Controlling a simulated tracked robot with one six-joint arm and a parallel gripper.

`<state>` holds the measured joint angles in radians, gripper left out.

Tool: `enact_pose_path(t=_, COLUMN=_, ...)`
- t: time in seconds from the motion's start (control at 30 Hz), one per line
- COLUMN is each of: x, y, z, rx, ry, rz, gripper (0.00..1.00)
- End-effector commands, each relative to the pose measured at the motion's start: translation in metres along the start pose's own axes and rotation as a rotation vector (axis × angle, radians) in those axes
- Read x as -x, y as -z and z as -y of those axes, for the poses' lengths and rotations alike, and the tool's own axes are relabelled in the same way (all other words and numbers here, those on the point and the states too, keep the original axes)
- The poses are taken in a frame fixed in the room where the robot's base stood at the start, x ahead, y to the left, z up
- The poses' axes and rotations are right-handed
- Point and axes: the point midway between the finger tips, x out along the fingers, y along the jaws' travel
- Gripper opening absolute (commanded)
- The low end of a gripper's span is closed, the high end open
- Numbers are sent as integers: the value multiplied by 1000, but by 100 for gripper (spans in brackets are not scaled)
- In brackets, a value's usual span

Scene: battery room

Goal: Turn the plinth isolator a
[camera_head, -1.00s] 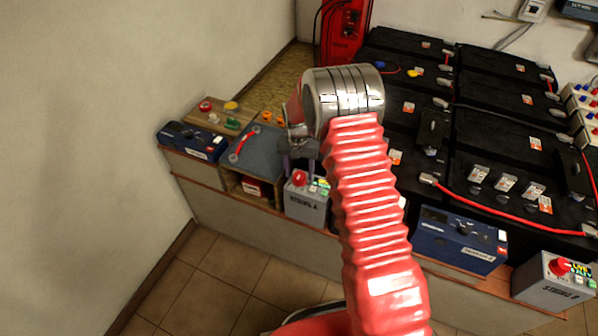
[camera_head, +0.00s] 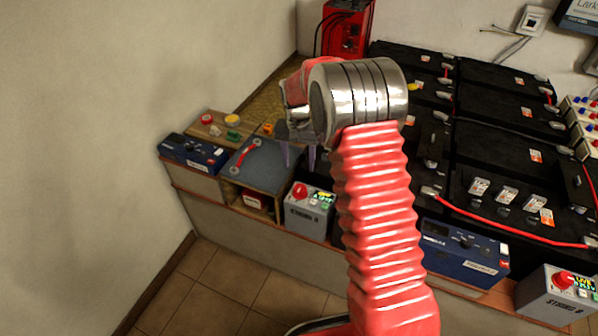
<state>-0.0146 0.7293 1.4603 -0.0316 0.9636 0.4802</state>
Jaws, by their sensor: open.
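Isolator A is a small grey box (camera_head: 309,216) on the ledge at the front of the battery plinth, left of my arm. Its red knob (camera_head: 300,191) sits on top, with a small lit display (camera_head: 323,198) beside it. The display text and the knob's exact angle are too small to read. My gripper (camera_head: 298,157) hangs above and behind the knob in the picture, apart from it. Its two purple-grey fingers are spread with nothing between them. My red arm covers the area right of the box.
A similar grey box marked B (camera_head: 552,295) stands at the lower right. Blue units stand at the left (camera_head: 194,152) and right (camera_head: 464,249). Black batteries (camera_head: 500,140) with red cables fill the right.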

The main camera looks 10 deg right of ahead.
Motion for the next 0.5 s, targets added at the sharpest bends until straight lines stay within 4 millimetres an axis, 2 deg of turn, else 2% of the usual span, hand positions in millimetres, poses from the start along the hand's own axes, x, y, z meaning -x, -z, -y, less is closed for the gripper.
enact_pose_path(t=0.1, x=14, y=1, z=0, rx=0, ry=1, rz=-1, gripper=55)
enact_pose_path(t=0.2, x=21, y=1, z=0, rx=0, ry=1, rz=-2, gripper=55)
enact_pose_path(t=0.5, x=22, y=0, z=0, rx=0, ry=0, rz=0, gripper=55)
